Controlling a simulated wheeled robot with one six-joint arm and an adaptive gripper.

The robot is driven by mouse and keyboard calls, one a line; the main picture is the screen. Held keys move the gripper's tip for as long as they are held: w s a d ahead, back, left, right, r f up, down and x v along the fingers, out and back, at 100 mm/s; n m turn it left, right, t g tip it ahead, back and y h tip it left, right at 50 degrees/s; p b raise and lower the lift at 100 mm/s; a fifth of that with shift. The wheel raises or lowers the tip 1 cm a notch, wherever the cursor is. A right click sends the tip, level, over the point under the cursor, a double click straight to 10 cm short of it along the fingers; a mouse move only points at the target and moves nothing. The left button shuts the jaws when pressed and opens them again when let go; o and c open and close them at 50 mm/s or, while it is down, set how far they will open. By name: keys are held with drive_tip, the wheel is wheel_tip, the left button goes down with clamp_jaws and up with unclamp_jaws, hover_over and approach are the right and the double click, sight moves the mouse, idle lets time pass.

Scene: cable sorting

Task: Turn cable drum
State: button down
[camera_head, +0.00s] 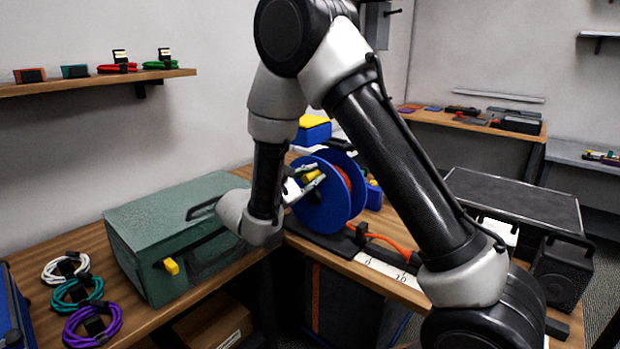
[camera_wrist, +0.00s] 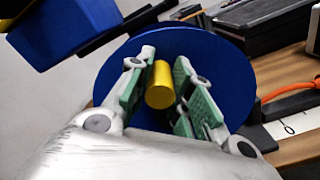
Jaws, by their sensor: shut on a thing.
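The blue cable drum (camera_head: 330,205) stands upright on a dark base on the wooden bench, with orange cable wound between its discs. Its yellow crank knob (camera_head: 311,176) sticks out from the near disc. My gripper (camera_head: 304,184) is at this disc with its fingers at the knob. In the wrist view the blue disc (camera_wrist: 232,72) fills the middle, and the yellow knob (camera_wrist: 160,85) sits between the green finger pads of my gripper (camera_wrist: 164,92). My gripper is shut on the knob. The orange cable (camera_head: 385,240) runs right from the drum, beside a white ruler strip (camera_head: 385,270).
A green case (camera_head: 165,235) stands left of the drum, close to my arm. Coiled white, teal and purple cables (camera_head: 92,322) lie at the front left. A blue box with a yellow top (camera_head: 313,130) is behind the drum. A black case (camera_head: 515,200) stands at the right.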

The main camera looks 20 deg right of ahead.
drive_tip(key=c, duration=1.3)
unclamp_jaws()
drive_tip(key=shift+o, duration=0.2)
drive_tip(key=shift+a, duration=0.1)
drive_tip(key=v, duration=1.2)
